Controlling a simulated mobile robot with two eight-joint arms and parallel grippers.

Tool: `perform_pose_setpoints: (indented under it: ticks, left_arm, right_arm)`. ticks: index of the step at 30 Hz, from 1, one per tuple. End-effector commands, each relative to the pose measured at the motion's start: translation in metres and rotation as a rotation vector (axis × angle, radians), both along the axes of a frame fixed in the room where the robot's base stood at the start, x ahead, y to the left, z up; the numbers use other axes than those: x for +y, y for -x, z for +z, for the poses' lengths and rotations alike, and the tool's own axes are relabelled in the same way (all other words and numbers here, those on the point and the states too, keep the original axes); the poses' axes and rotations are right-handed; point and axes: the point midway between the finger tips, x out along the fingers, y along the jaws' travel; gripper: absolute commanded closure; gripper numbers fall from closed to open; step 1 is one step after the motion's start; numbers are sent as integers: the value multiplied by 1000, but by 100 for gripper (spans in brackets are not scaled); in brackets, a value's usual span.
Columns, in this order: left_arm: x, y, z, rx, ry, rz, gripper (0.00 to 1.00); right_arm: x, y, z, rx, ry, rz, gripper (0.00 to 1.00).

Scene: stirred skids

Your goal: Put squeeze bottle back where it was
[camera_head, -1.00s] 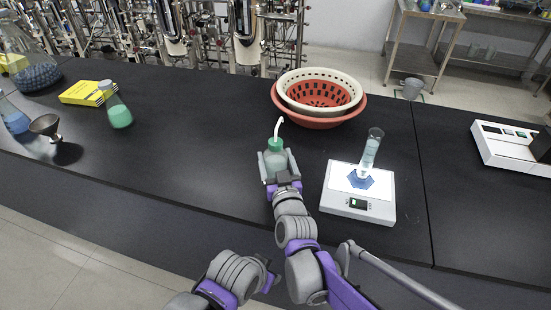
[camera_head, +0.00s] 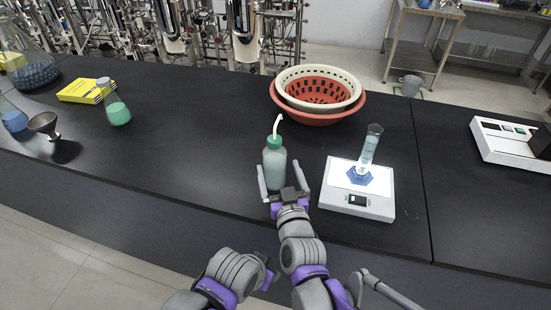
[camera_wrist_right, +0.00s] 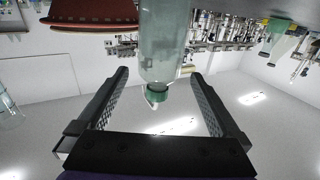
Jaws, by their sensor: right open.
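The squeeze bottle (camera_head: 274,156), pale grey-green with a green cap and bent white nozzle, stands upright on the black bench. In the right wrist view the bottle (camera_wrist_right: 166,45) appears upside down beyond the fingers, its green cap pointing down. My right gripper (camera_head: 280,166) is open just in front of the bottle, with a finger toward each side and a visible gap.
A white scale (camera_head: 335,198) with a graduated cylinder (camera_head: 369,146) stands close right of the bottle. Nested colanders (camera_head: 320,92) sit behind. A green flask (camera_head: 117,110), yellow box (camera_head: 80,90) and funnel (camera_head: 43,123) are at left. Bench left of the bottle is clear.

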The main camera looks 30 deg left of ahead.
Motion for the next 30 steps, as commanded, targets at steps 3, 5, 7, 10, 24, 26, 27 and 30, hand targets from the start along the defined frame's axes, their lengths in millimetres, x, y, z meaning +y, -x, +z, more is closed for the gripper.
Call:
perform_pose_setpoints:
  ticks: [3, 5, 7, 10, 24, 26, 27, 30]
  left_arm:
    - [0, 0, -1, 0, 0, 0, 50]
    - [0, 0, -1, 0, 0, 0, 50]
    - [0, 0, -1, 0, 0, 0, 50]
    - [0, 0, -1, 0, 0, 0, 50]
    - [0, 0, -1, 0, 0, 0, 50]
    - [0, 0, -1, 0, 0, 0, 50]
    - [0, 0, -1, 0, 0, 0, 50]
    - [0, 0, -1, 0, 0, 0, 50]
  right_arm:
    - [-17, 20, 0, 0, 0, 0, 0]
    - [-23, 28, 0, 0, 0, 1, 0]
    - [-30, 35, 0, 0, 0, 1, 0]
    - [-36, 42, 0, 0, 0, 0, 0]
    - [-39, 46, 0, 0, 0, 0, 0]
    - [-39, 46, 0, 0, 0, 0, 0]
    - [-39, 46, 0, 0, 0, 0, 0]
    - [-39, 46, 0, 0, 0, 0, 0]
